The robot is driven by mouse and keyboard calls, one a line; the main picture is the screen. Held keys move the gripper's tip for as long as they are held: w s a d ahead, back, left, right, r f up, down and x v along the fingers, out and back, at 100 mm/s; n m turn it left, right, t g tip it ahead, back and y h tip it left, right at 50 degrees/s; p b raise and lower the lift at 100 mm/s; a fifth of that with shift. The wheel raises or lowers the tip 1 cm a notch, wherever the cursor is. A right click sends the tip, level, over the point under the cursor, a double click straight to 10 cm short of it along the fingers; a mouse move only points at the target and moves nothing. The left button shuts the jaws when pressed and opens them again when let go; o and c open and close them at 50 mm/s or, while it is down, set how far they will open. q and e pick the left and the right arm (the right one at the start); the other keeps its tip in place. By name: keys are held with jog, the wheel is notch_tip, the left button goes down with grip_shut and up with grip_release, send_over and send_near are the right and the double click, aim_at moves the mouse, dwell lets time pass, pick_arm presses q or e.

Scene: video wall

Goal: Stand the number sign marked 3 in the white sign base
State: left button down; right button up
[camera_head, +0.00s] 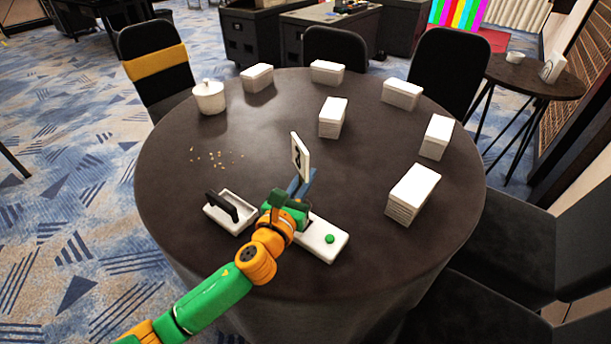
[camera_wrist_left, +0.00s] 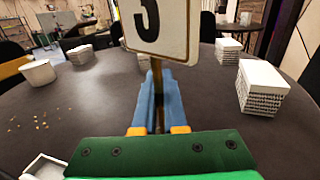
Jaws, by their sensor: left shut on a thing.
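The number sign marked 3 (camera_wrist_left: 155,25) is a white plate on a thin stem, and it fills the top middle of the left wrist view. In the head view the sign (camera_head: 300,158) stands up at the far end of my left gripper (camera_head: 304,184). The blue fingers (camera_wrist_left: 158,95) are shut on its stem, with the plate above them. A flat white slab with a green dot (camera_head: 322,240) lies on the table, partly hidden by my left wrist; it looks like the sign base, but I cannot see a slot. My right gripper is out of view.
The round dark table (camera_head: 270,130) carries several white stacks (camera_head: 412,195) along its far and right sides. A white lidded pot (camera_head: 209,97) stands at the back left, near scattered crumbs (camera_head: 215,158). A white tray with a black handle (camera_head: 222,222) lies left of my gripper.

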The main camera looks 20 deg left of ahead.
pick_arm(q)
jog(key=shift+f+b, duration=0.45)
jog(key=shift+f, duration=0.25)
jog(key=c, duration=0.9)
grip_release()
jog(key=s, duration=0.7)
jog(key=shift+a, duration=0.35)
